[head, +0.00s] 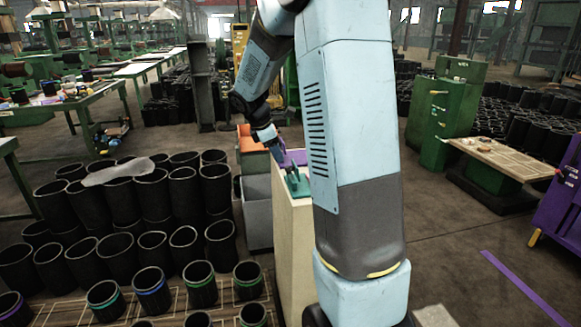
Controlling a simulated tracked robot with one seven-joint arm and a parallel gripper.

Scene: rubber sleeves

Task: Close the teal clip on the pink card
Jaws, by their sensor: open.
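The teal clip (297,184) stands on the narrow top of a pale cabinet (293,245), partly beside my large arm link. My gripper (279,152) is small in the picture, pointing down just above and to the left of the clip. It is open and appears apart from the clip. A purple piece (298,157) shows behind the clip, between the gripper and my arm. I cannot make out a pink card; it may be hidden or too small to tell. Whether the clip's jaws are open is too small to see.
Black rubber sleeves (153,195) stand in rows at the left. Grey and orange bins (257,210) adjoin the cabinet's left side. A green machine (447,115), a wooden-topped bench (500,160) and a purple cabinet (560,205) stand at right. Floor between is clear.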

